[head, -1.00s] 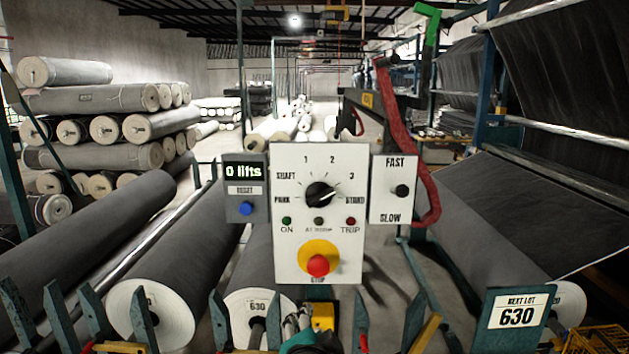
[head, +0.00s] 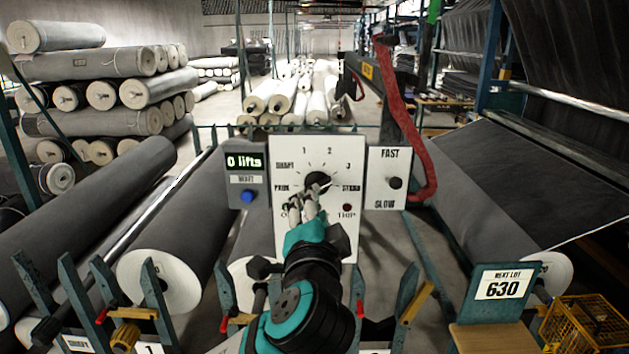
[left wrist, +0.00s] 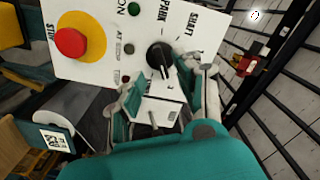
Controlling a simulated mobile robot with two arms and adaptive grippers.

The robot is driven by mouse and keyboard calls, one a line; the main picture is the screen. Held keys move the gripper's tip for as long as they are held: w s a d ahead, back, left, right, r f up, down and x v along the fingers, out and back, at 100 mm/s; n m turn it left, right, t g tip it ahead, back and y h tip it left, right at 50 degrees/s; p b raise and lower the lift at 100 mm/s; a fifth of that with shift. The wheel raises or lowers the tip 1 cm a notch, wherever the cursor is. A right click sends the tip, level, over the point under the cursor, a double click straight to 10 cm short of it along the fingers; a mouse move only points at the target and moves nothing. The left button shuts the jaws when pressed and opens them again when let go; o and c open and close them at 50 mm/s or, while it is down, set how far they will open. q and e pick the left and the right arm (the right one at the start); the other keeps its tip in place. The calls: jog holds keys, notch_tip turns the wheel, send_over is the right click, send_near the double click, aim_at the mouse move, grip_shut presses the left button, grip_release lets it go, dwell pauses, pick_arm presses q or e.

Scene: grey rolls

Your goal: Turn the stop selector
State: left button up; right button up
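The stop selector, a black round knob (head: 318,181) with a white pointer line, sits on a white control panel (head: 345,150). Positions marked around it include SHAFT, PARK, 1, 2, 3 and STAND. My left gripper (head: 308,198) is in front of the panel, just below the knob, hiding the panel's lower part. In the left wrist view my left gripper (left wrist: 172,82) has its fingers apart, close to the knob; contact cannot be told. My right gripper is not seen.
A red stop button (left wrist: 70,43) on a yellow disc is near the selector. A counter box (head: 246,178) with a blue button stands left, a FAST/SLOW switch box (head: 388,180) right. Large grey rolls (head: 180,240) flank the panel. A yellow basket (head: 588,325) is at lower right.

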pick_arm(q)
jog(key=w+p, duration=0.2)
jog(key=w, duration=0.4)
jog(key=shift+c, duration=0.4)
grip_shut()
